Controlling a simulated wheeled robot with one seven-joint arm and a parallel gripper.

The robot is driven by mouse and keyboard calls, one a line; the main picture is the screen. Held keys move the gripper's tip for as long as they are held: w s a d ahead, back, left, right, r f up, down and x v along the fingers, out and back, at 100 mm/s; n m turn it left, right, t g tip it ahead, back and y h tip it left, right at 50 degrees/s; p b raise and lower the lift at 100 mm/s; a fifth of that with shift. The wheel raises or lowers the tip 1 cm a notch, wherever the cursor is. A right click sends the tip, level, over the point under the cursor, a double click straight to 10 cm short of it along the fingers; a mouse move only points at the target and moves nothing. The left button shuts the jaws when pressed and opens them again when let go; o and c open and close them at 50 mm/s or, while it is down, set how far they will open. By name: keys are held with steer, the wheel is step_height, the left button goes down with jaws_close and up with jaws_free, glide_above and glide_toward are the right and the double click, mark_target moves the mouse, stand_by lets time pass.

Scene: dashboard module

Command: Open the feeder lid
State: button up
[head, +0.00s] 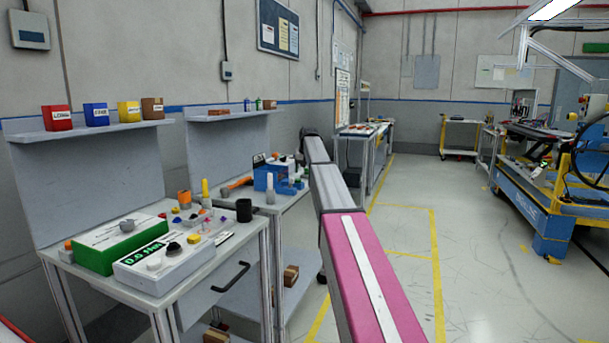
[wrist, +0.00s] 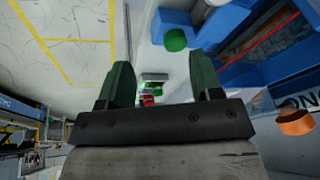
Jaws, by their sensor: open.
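My gripper (wrist: 158,60) is open in the wrist view, with its two dark green fingers wide apart and nothing between them. A blue unit (wrist: 240,60) with a red-edged dark panel fills the right side of that view, beyond the right finger. It has a green round knob (wrist: 176,40), and an orange knob (wrist: 297,122) shows near it. In the head view a blue device (head: 270,177) stands on the farther bench, left of my arm. I cannot tell which part is the feeder lid. My gripper is not clearly seen in the head view.
A shelf (head: 90,131) with colored bins hangs above.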

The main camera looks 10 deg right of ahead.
steer(key=shift+s+d+f, duration=0.1)
steer(key=shift+s+f, duration=0.35)
steer(key=shift+f, duration=0.4)
steer(key=w+a+r+n+t, duration=0.1)
steer(key=a+r+n, duration=0.4)
steer(key=r, duration=0.4)
steer(key=w+a+r+n, duration=0.2)
steer(key=a+r+n, duration=0.1)
steer(key=a+r, duration=0.55)
steer(key=x, duration=0.3)
steer(key=d+x, duration=0.1)
steer(key=x, duration=0.5)
steer(key=shift+w+d+f, duration=0.15)
steer(key=shift+f, duration=0.05)
